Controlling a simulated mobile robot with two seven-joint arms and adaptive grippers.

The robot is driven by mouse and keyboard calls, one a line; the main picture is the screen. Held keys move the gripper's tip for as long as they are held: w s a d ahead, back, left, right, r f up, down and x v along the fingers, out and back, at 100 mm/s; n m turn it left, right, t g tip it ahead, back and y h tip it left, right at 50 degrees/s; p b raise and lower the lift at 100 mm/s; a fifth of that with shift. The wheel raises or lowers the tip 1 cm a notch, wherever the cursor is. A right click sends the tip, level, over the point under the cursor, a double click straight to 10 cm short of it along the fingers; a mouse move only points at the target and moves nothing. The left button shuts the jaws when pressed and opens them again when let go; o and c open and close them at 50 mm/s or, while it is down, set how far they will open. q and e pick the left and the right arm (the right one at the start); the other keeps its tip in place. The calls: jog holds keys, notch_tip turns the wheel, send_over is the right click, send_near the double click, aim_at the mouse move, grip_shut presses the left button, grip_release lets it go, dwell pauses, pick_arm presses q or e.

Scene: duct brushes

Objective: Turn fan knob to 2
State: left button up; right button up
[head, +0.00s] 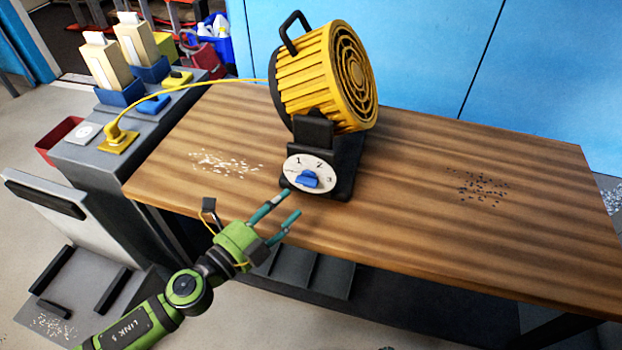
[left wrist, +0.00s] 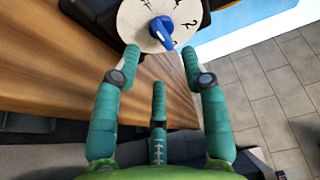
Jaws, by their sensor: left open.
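The yellow fan (head: 322,80) stands on the wooden table with a black base. On its front is a round white dial (head: 310,173) marked with numbers, 1 and 2 readable in the head view. The blue fan knob (head: 308,179) sits on the dial; its exact setting is hard to tell. My left gripper (head: 284,203) is open and empty, just in front of and below the dial, apart from it. In the left wrist view the knob (left wrist: 162,32) shows beyond the open fingers (left wrist: 160,85). My right gripper is not in view.
The wooden table (head: 420,220) has light scraps (head: 225,162) left of the fan and dark bits (head: 478,187) to the right. A yellow cord runs to a plug (head: 118,140) on a grey unit at left. A blue wall stands behind.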

aim_at(307, 180)
pick_arm(q)
jog(key=shift+p+x, duration=0.4)
jog(key=shift+x, duration=2.45)
grip_shut()
